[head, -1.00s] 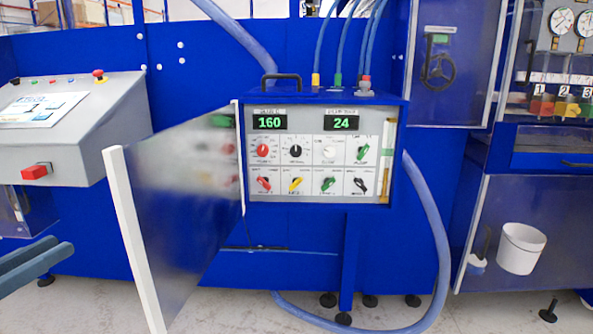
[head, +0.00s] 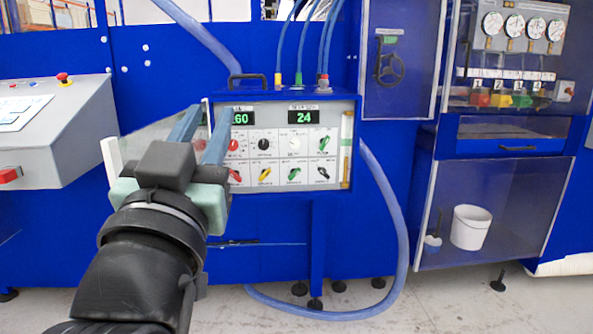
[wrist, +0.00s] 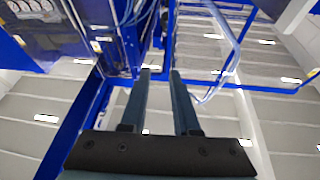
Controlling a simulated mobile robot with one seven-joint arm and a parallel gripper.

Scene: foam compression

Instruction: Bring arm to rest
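My arm reaches in from the bottom left of the head view, and my gripper (head: 204,128) is raised in front of the left side of the control box (head: 349,150). Its two blue-grey fingers stand apart with nothing between them; they also show apart in the wrist view (wrist: 160,78). The box's displays show green digits, the left one partly hidden and the right one reading 24. The box's clear door (head: 150,138) with a white edge stands open, partly behind my gripper. I cannot tell whether they touch.
A grey console (head: 62,135) with a red button stands at the left. A blue hose (head: 398,220) hangs from the box to the floor. A cabinet with gauges (head: 515,28) and a white bucket (head: 470,228) is at the right. The floor in front is clear.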

